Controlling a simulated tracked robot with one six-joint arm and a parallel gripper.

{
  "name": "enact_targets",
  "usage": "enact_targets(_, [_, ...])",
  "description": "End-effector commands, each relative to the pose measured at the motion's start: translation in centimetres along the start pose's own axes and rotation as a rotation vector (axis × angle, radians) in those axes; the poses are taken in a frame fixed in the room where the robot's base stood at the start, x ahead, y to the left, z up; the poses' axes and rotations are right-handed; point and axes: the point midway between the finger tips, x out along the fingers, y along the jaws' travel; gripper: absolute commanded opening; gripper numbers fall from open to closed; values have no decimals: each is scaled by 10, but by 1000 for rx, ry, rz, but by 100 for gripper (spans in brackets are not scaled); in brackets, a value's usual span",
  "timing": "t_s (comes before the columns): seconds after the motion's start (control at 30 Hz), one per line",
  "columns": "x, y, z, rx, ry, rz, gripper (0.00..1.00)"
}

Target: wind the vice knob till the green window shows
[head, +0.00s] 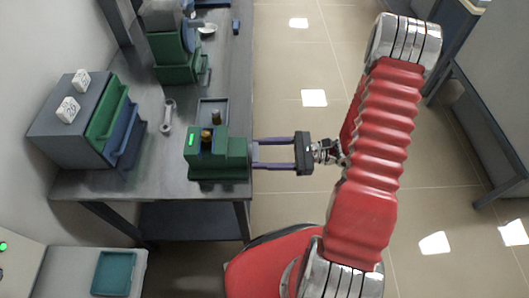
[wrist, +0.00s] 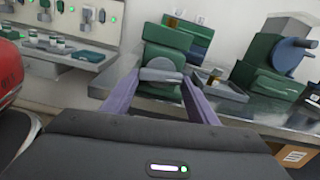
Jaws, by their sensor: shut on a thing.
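The green vice (head: 218,172) stands at the right edge of the bench in the head view. A bright green window (head: 191,137) shows on its upper left part. Brass-coloured cylinders stand on and behind the vice. My gripper (head: 254,154) reaches it from the right, with its purple fingers level at the vice's right side. In the wrist view the fingers are shut on the grey vice knob (wrist: 160,75), one on each side. The green vice body (wrist: 166,38) rises behind the knob. In the head view the knob is hidden by the fingers and vice.
A grey cabinet (head: 62,132) with green and blue drawers stands left on the bench. A wrench (head: 168,117), a small tray (head: 203,104) and a green machine (head: 175,60) are also there. Open floor (head: 290,60) lies right of the bench.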

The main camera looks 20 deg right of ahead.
Motion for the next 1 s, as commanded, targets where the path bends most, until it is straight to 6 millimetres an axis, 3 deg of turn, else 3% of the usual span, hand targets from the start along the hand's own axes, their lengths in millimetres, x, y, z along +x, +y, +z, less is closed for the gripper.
enact_targets(0.2, [0, 3, -1, 6, 2, 5, 31])
enact_targets(0.23, [0, 3, -1, 6, 2, 5, 54])
enact_targets(0.5, [0, 2, -1, 3, 1, 3, 72])
enact_targets(0.8, [-2, 1, 0, 1, 1, 1, 72])
enact_targets(1.0, [-15, 0, -1, 1, 1, -1, 72])
